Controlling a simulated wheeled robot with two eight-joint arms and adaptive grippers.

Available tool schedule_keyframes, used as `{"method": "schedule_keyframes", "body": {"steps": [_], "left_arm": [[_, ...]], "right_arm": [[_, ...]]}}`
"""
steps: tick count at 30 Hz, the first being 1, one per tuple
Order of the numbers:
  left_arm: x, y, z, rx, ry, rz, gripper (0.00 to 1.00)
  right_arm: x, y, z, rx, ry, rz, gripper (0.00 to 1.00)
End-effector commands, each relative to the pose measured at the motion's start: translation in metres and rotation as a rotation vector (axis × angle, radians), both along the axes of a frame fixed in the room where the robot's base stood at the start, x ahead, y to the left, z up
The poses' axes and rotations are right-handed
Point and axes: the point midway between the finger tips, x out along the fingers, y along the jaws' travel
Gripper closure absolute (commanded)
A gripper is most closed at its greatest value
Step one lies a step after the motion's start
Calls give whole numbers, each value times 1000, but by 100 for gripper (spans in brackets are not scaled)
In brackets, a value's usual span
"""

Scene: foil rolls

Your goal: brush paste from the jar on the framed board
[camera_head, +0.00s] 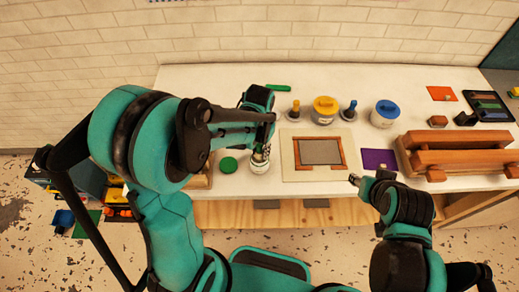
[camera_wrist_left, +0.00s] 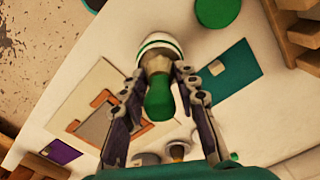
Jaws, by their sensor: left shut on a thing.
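My left gripper (camera_head: 264,148) is over a white jar (camera_head: 259,166) on the table. In the left wrist view, my left gripper (camera_wrist_left: 160,118) is shut on a brush with a green handle (camera_wrist_left: 158,98). The handle points toward the camera and its far end overlaps the jar's mouth; the bristles are hidden. The jar (camera_wrist_left: 160,43) has a green stripe. The framed board (camera_head: 289,172), with a grey panel inside a brown frame, lies right of the jar. My right gripper (camera_head: 357,181) is near the table's front edge, away from the board; its fingers are too small to judge.
A green lid (camera_head: 228,165) lies left of the jar. Behind the board stand a yellow-lidded jar (camera_head: 325,108), a blue-lidded jar (camera_head: 385,113), a yellow brush (camera_head: 295,110) and a blue brush (camera_head: 349,110). A purple card (camera_head: 379,160) and wooden rack (camera_head: 460,155) are right.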

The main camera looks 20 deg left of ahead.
Motion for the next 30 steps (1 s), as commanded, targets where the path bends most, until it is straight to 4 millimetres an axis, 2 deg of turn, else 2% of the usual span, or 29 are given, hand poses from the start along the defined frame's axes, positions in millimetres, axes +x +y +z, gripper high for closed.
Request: {"method": "schedule_keyframes", "body": {"steps": [3, 18, 30], "left_arm": [[0, 0, 14, 0, 0, 0, 99], [0, 0, 56, 0, -1, 0, 99], [1, 0, 60, 0, -1, 0, 99]], "right_arm": [[0, 0, 11, 0, 0, 0, 60], [0, 0, 41, 0, 0, 0, 60], [0, 0, 43, 0, 0, 0, 60]]}}
